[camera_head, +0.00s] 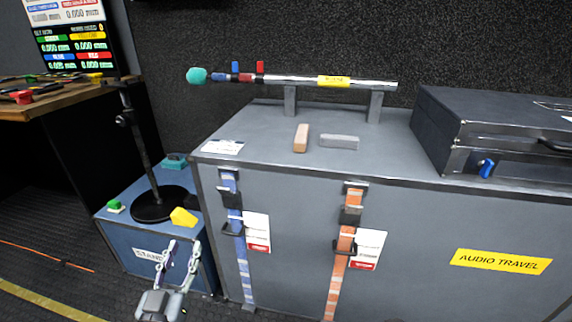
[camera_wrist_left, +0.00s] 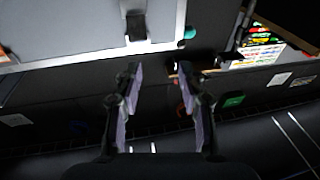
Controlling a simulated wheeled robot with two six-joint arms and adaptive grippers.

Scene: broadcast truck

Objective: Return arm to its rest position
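My left gripper (camera_head: 180,257) is at the bottom of the head view, in front of the blue box (camera_head: 118,238) with the stand label. Its two fingers point upward in the picture and are spread apart with nothing between them. In the left wrist view the gripper (camera_wrist_left: 157,82) also shows its fingers apart, with an empty gap. My right gripper and right arm do not show in either view.
A large grey case (camera_head: 410,225) with blue and orange straps fills the right. On it are a metal tube (camera_head: 300,82) on supports, two small blocks and a dark case (camera_head: 480,130). A black stand (camera_head: 150,165) rises from the blue box. A wooden desk (camera_head: 50,100) stands left; the floor at lower left is open.

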